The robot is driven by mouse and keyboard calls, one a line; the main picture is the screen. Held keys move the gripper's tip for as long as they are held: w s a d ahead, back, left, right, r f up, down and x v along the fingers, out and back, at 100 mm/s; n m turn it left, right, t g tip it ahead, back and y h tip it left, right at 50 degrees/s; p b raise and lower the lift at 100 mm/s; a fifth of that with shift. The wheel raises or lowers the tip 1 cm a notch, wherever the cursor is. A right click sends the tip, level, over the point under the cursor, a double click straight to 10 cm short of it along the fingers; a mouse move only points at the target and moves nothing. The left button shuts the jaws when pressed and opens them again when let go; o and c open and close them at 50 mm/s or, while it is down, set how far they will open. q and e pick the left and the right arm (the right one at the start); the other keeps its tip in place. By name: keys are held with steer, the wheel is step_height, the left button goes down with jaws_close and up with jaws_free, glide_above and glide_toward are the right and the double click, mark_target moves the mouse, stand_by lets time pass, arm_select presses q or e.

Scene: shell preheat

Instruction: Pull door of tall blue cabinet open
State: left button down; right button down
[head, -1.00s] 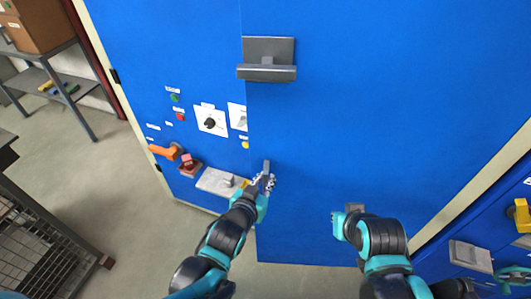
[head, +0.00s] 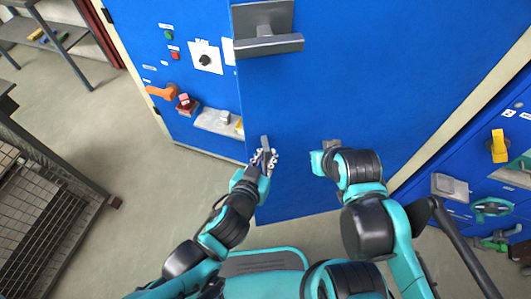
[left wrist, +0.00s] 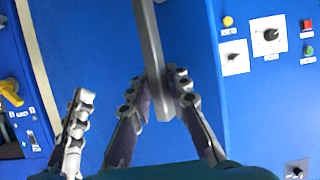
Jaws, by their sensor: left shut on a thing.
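The tall blue cabinet's door (head: 300,100) fills the middle of the head view, and its lower left edge stands out in front of the panel beside it, so it looks slightly ajar. My left gripper (head: 265,160) is at the door's lower left, shut on a grey upright handle (head: 265,142). In the left wrist view the handle (left wrist: 152,45) passes between the fingers. My right gripper (head: 320,160) is close to the door, beside a small grey piece (head: 331,144). Its fingers are mostly hidden, so its opening is unclear.
A large grey bracket (head: 268,40) sits higher on the door. The control panel at left has a knob (head: 205,60), an orange handle (head: 161,92) and a grey ledge (head: 215,121). A blue unit with a yellow handle (head: 499,146) stands right. Grey floor (head: 150,200) is open at lower left.

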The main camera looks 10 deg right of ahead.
arm_select(q)
steer(key=c, duration=1.5)
jaws_free()
steer(key=shift+c, duration=0.2)
steer(key=shift+r, duration=0.15)
glide_toward(274, 124)
steer(key=shift+x, duration=2.15)
steer(key=shift+r, duration=0.1)
